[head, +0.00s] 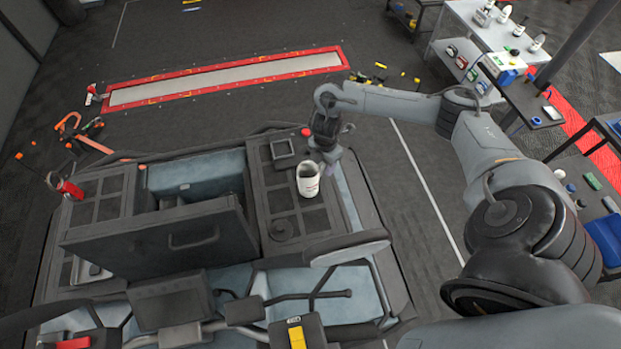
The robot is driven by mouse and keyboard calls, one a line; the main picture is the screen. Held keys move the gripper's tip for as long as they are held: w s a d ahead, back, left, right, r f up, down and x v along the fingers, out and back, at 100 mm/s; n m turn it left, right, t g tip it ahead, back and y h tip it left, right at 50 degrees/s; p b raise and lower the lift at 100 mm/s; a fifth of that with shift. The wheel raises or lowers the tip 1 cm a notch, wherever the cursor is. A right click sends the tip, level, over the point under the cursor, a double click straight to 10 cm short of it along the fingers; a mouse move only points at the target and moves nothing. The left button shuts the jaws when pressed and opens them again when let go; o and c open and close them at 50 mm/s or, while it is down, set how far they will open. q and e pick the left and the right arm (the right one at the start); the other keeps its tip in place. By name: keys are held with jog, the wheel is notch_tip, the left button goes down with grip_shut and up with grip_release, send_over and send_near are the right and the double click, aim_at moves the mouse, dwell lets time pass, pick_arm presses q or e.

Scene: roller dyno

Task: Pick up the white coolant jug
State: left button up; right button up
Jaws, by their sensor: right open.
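A white jug-like container (308,182) with a dark open top stands upright on the right-hand deck of my base. I take it for the coolant jug; its handle does not show clearly. My right gripper (331,163) points down just behind and to the right of its rim. The gripper is open, and its fingers are small and dark here. I cannot tell whether they touch the container. My left gripper is not in view.
A red round cap (306,132) and a square dark tray (284,150) are close behind the container. A white table (465,22) with several bottles stands at upper right. A red-framed roller strip (225,78) lies on the floor ahead.

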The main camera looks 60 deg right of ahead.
grip_shut()
jog(key=shift+r, duration=0.25)
dwell(0.4)
jog(key=shift+r, duration=0.85)
notch_tip(320, 180, up, 2)
jog(key=shift+d+r+p, duration=0.1)
jog(key=shift+r+p, duration=0.05)
jog(key=shift+p, duration=0.3)
jog(key=s+d+r, duration=0.1)
jog(key=d+r, duration=0.5)
jog(key=d, duration=0.5)
jog(key=shift+s+r+p, duration=0.15)
jog(key=shift+r+p, duration=0.1)
jog(key=shift+p, duration=0.05)
